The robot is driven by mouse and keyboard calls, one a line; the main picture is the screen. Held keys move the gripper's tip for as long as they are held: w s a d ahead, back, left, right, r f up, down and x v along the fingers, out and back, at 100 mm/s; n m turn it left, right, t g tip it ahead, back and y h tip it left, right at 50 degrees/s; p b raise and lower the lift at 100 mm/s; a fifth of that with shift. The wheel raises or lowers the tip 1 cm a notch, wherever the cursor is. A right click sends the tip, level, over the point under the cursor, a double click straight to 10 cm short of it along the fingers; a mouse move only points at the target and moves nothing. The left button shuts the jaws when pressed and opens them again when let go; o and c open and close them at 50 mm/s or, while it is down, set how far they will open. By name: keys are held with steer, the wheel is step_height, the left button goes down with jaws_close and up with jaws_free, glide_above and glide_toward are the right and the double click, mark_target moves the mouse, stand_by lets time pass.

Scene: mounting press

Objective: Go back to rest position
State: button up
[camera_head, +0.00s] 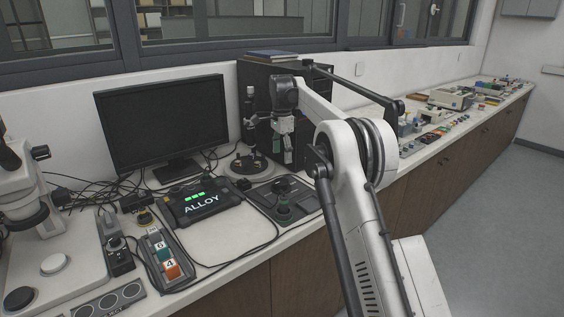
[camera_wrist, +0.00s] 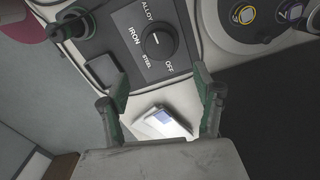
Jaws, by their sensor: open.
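My gripper (camera_wrist: 160,82) is open, with its two dark green fingers wide apart and nothing held between them. In the head view my gripper (camera_head: 284,140) hangs from the end of my arm, in front of the black tower case. In the wrist view a dark control panel (camera_wrist: 125,45) with a round selector knob (camera_wrist: 158,43) lies beyond the fingertips. The panel reads ALLOY, IRON, STEEL and OFF. In the head view the knob panel (camera_head: 283,203) lies below the gripper, on the counter. A box display (camera_head: 200,203) reads ALLOY with green lights.
A black monitor (camera_head: 163,122), the tower case (camera_head: 258,88) and a round-based stand (camera_head: 247,163) are close to my gripper. A microscope (camera_head: 33,210) stands at left among cables. A white piece with a blue patch (camera_wrist: 165,121) shows between the fingers. Open floor lies at right.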

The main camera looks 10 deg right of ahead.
steer(key=shift+r, duration=0.25)
steer(key=s+r+n+t, duration=0.2)
steer(key=s+r+n, duration=0.2)
steer(key=s+r, duration=0.55)
steer(key=s+r+n+t, duration=0.1)
steer(key=s+r+n, duration=0.15)
steer(key=s, duration=0.85)
steer(key=s+r+n+t, duration=0.1)
steer(key=s+r+n, duration=0.15)
steer(key=s, duration=0.85)
steer(key=s+f+n+t, duration=0.1)
steer(key=s+f+n, duration=0.1)
steer(key=s+f, duration=0.2)
steer(key=s+f+n+t, duration=0.1)
steer(key=s+f, duration=0.3)
steer(key=s, duration=0.7)
steer(key=s+f+n+t, duration=0.1)
steer(key=s+f+n, duration=0.2)
steer(key=s+f, duration=0.2)
steer(key=s, duration=0.3)
steer(key=shift+a, duration=0.25)
